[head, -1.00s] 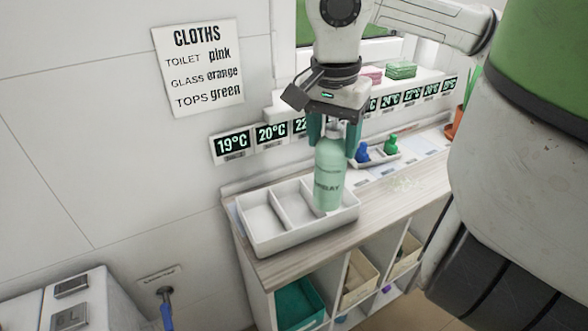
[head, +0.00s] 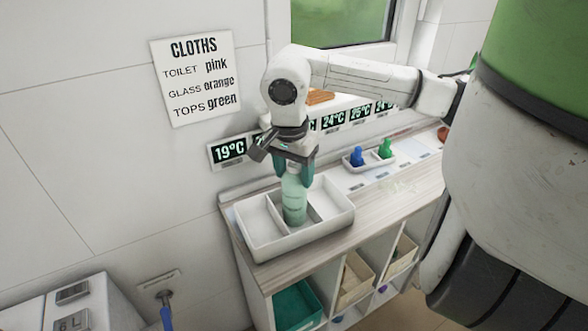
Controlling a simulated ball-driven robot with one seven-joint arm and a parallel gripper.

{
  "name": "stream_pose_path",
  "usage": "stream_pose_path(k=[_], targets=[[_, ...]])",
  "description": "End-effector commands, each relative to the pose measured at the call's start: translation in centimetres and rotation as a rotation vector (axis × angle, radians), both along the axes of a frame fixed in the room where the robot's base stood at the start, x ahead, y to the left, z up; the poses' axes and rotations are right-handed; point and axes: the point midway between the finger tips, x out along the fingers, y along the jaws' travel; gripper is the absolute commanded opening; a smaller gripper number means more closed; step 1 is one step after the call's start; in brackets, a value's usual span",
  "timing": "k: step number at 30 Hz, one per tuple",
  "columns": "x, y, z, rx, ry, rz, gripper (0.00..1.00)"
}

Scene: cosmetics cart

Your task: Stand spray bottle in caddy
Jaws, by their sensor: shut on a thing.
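The spray bottle (head: 294,205) is pale green and upright. My gripper (head: 294,178) is shut on its upper part, and the fingers hide the bottle's top. The white caddy (head: 262,253) stands on the wooden counter and has three compartments side by side. The bottle's lower part is inside the caddy outline, at the middle compartment. I cannot tell whether its base touches the caddy floor. The left and right compartments look empty.
A small white tray (head: 371,163) with a blue bottle (head: 357,156) and a green bottle (head: 385,148) stands to the right. Temperature labels line the wall behind. Cubbies with bins, including a teal bin (head: 297,306), are below the counter.

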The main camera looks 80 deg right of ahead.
Motion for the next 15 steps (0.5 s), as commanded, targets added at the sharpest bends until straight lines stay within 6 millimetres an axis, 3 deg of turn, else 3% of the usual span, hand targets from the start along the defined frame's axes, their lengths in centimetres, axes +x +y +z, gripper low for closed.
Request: stream_pose_path(k=[14, 15], targets=[[0.00, -0.04, -0.45, -0.002, 0.000, 0.000, 0.00], [0.00, -0.01, -0.36, -0.001, -0.001, 0.000, 0.63]])
